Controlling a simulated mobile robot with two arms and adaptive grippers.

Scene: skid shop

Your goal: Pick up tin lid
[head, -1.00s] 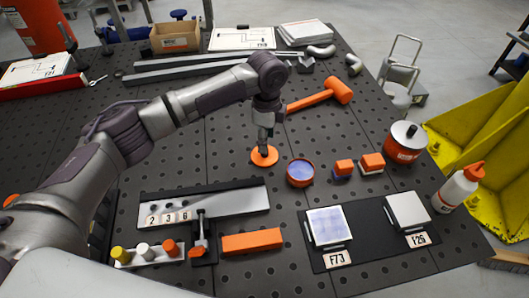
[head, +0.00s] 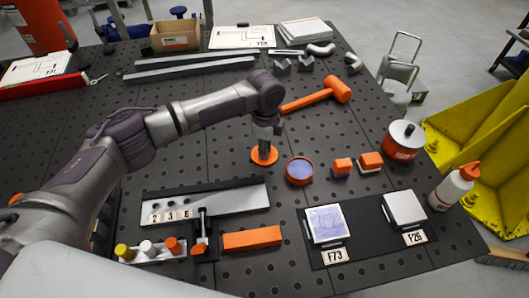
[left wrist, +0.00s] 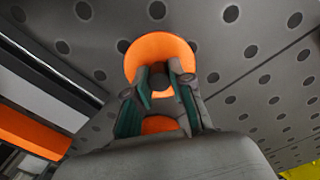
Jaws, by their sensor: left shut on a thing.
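The tin lid (head: 264,160) is a round orange disc with a dark knob, lying on the dark perforated bench top, or so close to it that I see no gap. My left gripper (head: 265,147) points down over its middle. In the left wrist view the lid (left wrist: 160,45) shows beyond the fingers, and the left gripper (left wrist: 162,85) is shut on the lid's dark knob. An open orange tin (head: 300,171) with a bluish inside stands just right of the lid. My right gripper is not in view.
An orange mallet (head: 318,97) lies behind the tin. Small orange-topped blocks (head: 371,161) and an orange can (head: 404,142) stand to the right. A grey plate (head: 225,199) and an orange bar (head: 252,239) lie in front.

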